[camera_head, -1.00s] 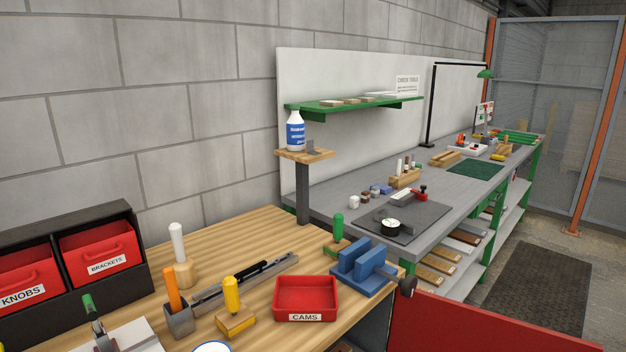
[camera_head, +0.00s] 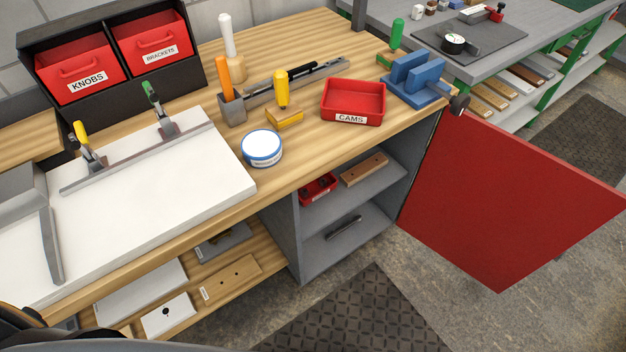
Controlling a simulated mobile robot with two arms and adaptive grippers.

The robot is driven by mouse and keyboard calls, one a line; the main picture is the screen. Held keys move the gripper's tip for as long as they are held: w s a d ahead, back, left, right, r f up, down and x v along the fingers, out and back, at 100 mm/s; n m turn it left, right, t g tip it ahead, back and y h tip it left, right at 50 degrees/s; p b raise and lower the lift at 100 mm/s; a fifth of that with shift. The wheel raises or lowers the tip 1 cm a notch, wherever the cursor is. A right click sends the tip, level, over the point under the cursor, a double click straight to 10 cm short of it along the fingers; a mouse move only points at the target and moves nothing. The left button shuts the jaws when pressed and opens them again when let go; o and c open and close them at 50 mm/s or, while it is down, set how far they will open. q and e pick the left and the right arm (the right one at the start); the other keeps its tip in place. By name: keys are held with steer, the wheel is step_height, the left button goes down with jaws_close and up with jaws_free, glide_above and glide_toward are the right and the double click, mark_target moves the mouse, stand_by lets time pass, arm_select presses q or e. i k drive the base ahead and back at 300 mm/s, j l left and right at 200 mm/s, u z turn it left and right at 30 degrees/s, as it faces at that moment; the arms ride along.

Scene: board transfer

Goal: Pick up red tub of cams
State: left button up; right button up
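The red tub of cams (camera_head: 352,101) is an open, shallow tray with a white CAMS label on its front. It sits upright on the wooden workbench near the front edge, just left of the blue vise. Its inside looks empty from here. Neither gripper shows in the head view, and nothing is touching the tub.
A blue vise (camera_head: 417,82) stands close right of the tub, and a yellow-handled tool (camera_head: 283,108) and a round blue-and-white tin (camera_head: 262,148) stand to its left. A red cabinet door (camera_head: 505,200) hangs open below right. A white board (camera_head: 150,195) covers the bench's left part.

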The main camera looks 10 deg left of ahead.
mark_target(316, 190)
steer(key=i+l+u, duration=0.25)
steer(key=l, duration=0.25)
steer(key=i+l+u, duration=0.1)
steer(key=l+u, duration=0.15)
steer(key=l, duration=0.25)
steer(key=i+l+u, duration=0.2)
steer(key=l, duration=0.35)
steer(key=l+u, duration=0.25)
steer(key=l, duration=0.3)
steer(key=k, duration=0.05)
